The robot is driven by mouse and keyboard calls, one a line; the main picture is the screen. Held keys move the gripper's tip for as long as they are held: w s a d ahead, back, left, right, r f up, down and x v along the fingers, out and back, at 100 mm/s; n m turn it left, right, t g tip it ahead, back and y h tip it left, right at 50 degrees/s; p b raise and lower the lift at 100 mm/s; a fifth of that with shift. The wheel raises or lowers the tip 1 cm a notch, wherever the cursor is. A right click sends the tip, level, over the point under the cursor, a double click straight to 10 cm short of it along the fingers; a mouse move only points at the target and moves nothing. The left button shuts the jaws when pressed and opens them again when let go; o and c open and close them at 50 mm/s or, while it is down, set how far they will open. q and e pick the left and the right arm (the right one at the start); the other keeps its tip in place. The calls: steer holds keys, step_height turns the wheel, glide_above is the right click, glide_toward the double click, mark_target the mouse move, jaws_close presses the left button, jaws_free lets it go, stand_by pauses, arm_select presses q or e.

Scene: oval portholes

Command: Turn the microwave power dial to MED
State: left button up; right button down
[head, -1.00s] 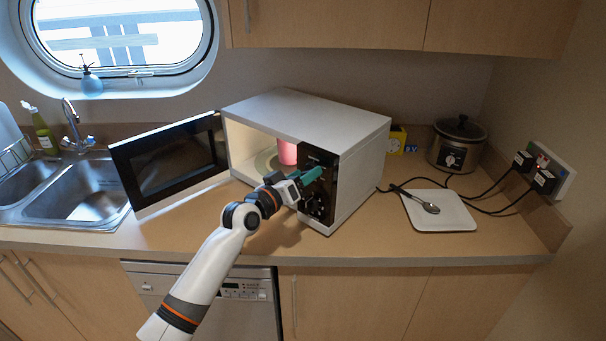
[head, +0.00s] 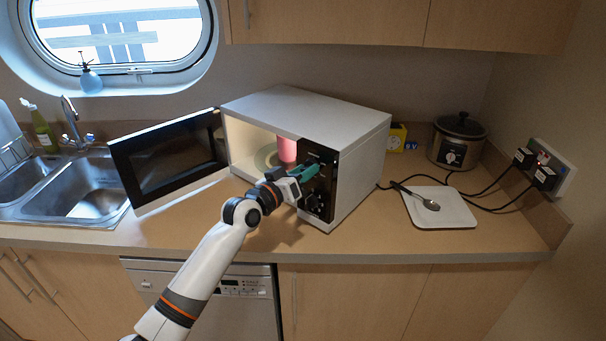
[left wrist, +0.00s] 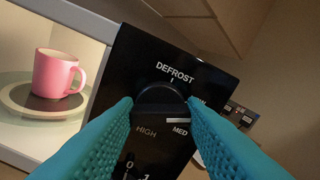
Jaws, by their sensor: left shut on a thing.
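The white microwave (head: 362,150) stands on the counter with its door (head: 170,160) swung open to the left. Its black control panel (head: 318,160) faces me. In the left wrist view the black power dial (left wrist: 160,98) sits between the teal fingertips of my left gripper (left wrist: 160,106), which is shut on it. The labels DEFROST, HIGH and MED (left wrist: 181,132) show around the dial; another label at its right is partly hidden by a finger. A pale bar lies just above MED; I cannot tell which mark the dial points at. In the head view my left gripper (head: 306,174) covers the dial.
A pink mug (left wrist: 54,74) stands on the turntable inside the microwave. A white board (head: 455,212) with a spoon (head: 428,203) and a slow cooker (head: 458,143) are to the right, with cables beside them. The sink (head: 95,195) is left.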

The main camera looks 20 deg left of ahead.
arm_select(q)
steer(key=shift+m+b, duration=0.85)
steer(key=shift+m, duration=4.45)
steer(key=o, duration=1)
